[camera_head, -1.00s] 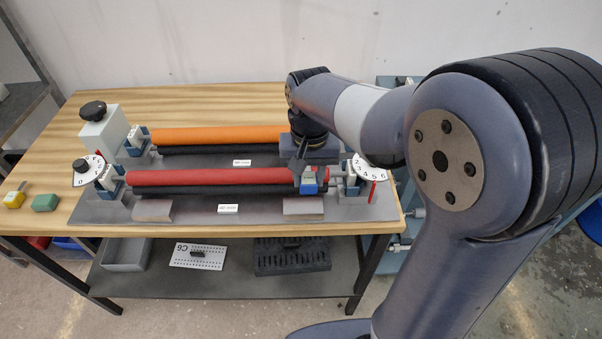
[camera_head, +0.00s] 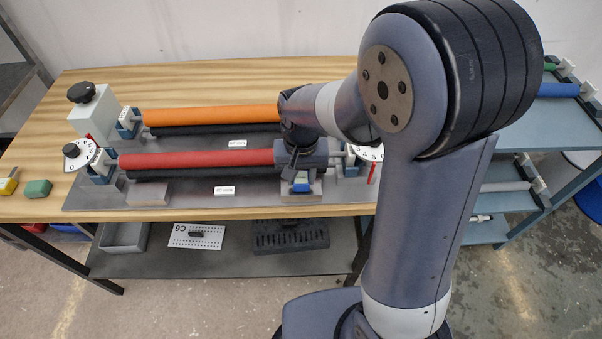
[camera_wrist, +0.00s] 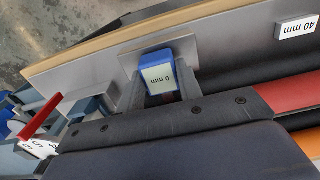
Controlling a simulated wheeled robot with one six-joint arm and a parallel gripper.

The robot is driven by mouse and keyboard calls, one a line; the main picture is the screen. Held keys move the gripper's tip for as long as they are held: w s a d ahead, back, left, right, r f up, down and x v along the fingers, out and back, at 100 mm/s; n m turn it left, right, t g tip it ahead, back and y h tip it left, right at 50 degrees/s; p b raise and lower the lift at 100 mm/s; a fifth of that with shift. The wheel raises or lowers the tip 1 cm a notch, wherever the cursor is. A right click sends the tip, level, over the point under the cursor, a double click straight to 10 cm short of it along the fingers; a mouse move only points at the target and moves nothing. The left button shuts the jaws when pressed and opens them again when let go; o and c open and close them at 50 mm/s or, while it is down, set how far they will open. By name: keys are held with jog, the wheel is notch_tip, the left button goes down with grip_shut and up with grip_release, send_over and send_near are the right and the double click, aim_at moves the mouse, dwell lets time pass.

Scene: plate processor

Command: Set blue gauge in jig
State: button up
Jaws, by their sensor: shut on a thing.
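The blue gauge (camera_wrist: 158,78) is a small blue block with a pale face whose label reads partly "0 mm". My gripper (camera_wrist: 160,88) is shut on it, a finger on each side. In the head view my gripper (camera_head: 302,180) points down at the right end of the red roller (camera_head: 196,159), and the blue gauge (camera_head: 301,187) shows at its tip. The gauge is over or at the right silver block (camera_head: 301,198) at the plate's front edge; I cannot tell if they touch. No part is clearly recognisable as the jig.
The orange roller (camera_head: 210,116) lies behind the red one. White dials (camera_head: 84,155) stand at the roller ends. A left silver block (camera_head: 149,194), a green block (camera_head: 38,188) and a yellow block (camera_head: 8,184) are at left. A dark slotted tray (camera_head: 290,236) lies on the lower shelf.

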aim_at(301, 177)
jog(key=shift+f+b, duration=0.35)
jog(key=shift+f, duration=0.05)
jog(key=o, duration=1)
jog(key=shift+r, duration=0.1)
jog(key=shift+r+p, duration=0.5)
jog(key=shift+r, duration=0.05)
notch_tip(301, 177, up, 12)
jog(key=shift+f, duration=0.2)
